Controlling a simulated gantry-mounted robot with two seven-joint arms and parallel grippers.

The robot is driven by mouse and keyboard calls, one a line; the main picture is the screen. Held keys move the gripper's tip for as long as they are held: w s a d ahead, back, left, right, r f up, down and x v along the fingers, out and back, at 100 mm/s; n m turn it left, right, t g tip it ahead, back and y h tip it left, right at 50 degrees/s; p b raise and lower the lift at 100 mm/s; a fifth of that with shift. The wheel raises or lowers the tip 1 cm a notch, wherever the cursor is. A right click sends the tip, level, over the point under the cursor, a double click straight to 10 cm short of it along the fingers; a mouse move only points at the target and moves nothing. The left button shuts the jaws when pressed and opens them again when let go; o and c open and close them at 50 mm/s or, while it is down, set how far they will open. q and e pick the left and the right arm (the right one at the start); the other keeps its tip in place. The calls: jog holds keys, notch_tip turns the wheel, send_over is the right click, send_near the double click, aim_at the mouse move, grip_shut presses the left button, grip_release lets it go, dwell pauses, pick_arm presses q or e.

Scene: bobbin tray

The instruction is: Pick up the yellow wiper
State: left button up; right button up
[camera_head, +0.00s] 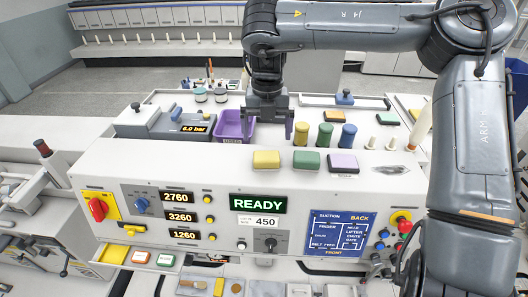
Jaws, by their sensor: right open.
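A yellow block (266,160), which may be the yellow wiper, lies on the front of the machine's light top, left of a green block (306,160) and a lilac-topped block (343,164). A smaller yellow piece (112,254) lies at the lower left; I cannot tell for certain which is the wiper. My right gripper (267,126) points down, open and empty, behind and above the yellow block, apart from it. Its fingers are beside the purple bin (231,126), partly covering it. My left gripper is not in view.
Yellow, green and blue spools (325,134) stand right of my right gripper. Pale pegs (370,143) and a clear packet (395,172) are farther right. A grey device (165,122) reading 6.0 bar stands left. The panel top left of the yellow block is clear.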

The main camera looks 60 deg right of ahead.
aim_at(267, 158)
notch_tip(267, 158, down, 4)
jog(key=shift+s+a+f, duration=0.15)
jog(key=shift+f, duration=0.05)
jog(key=shift+f+p, duration=0.6)
jog(key=shift+p, duration=0.05)
notch_tip(267, 158, down, 3)
jog(key=shift+a+f+p, duration=0.1)
jog(key=shift+p, duration=0.5)
jog(key=shift+f, duration=0.45)
jog(key=c, duration=0.9)
jog(key=shift+r, duration=0.1)
